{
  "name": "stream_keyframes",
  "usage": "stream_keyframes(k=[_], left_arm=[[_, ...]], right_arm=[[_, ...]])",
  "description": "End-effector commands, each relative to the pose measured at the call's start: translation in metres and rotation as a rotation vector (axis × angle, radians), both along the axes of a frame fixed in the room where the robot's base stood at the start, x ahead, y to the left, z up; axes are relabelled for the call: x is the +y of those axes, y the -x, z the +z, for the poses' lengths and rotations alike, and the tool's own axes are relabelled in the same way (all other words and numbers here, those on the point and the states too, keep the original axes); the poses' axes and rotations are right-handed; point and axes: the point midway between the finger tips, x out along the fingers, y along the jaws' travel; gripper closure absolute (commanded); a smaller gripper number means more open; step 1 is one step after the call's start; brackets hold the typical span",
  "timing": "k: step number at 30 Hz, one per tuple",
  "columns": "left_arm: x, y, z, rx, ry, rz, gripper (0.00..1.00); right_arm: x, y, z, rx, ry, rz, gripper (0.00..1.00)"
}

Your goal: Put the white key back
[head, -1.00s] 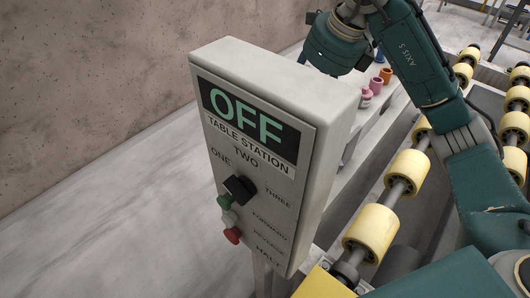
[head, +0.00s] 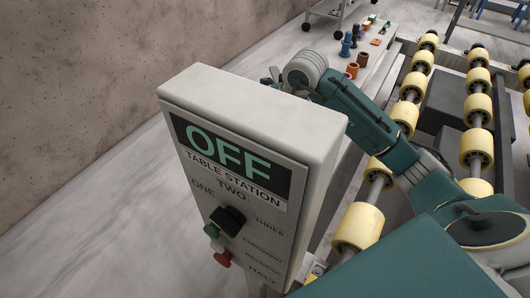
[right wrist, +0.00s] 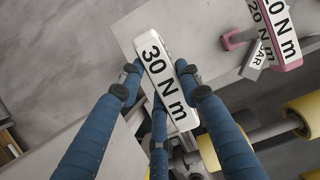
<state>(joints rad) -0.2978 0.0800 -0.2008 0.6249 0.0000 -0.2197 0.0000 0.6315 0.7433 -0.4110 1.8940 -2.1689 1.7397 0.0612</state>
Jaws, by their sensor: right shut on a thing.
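The white key (right wrist: 166,82), a white block labelled "30 N m", is in the right wrist view. My right gripper (right wrist: 160,76) is shut on it, with blue fingers on both sides and one below. A light grey shelf surface (right wrist: 205,30) lies behind the key; I cannot tell whether the key touches it. In the head view my right arm reaches behind the control box, and the box hides most of the gripper and the key. My left gripper is not in view.
A pink key (right wrist: 285,35) labelled "20 N m" lies to the right of the white key. The control box (head: 255,110) reading "OFF" stands close in front. Yellow rollers (head: 358,226) run along the right. Orange pots (head: 352,70) and blue pieces stand on the far shelf.

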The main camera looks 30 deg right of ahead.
Motion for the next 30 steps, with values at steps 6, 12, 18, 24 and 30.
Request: stream_keyframes(k=[6,12,18,24,30], left_arm=[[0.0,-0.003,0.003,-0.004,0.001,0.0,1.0],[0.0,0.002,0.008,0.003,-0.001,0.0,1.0],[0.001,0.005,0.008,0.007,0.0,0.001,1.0],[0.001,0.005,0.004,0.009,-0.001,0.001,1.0],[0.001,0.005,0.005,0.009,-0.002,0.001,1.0]], right_arm=[[0.0,0.0,-0.015,-0.001,-0.001,0.0,1.0],[0.0,0.001,-0.042,0.002,-0.001,0.0,1.0],[0.0,-0.001,-0.046,-0.005,0.0,0.0,1.0],[0.0,0.0,-0.051,-0.002,0.001,0.001,0.64],[0.0,0.0,-0.049,-0.001,0.0,0.001,0.47]])
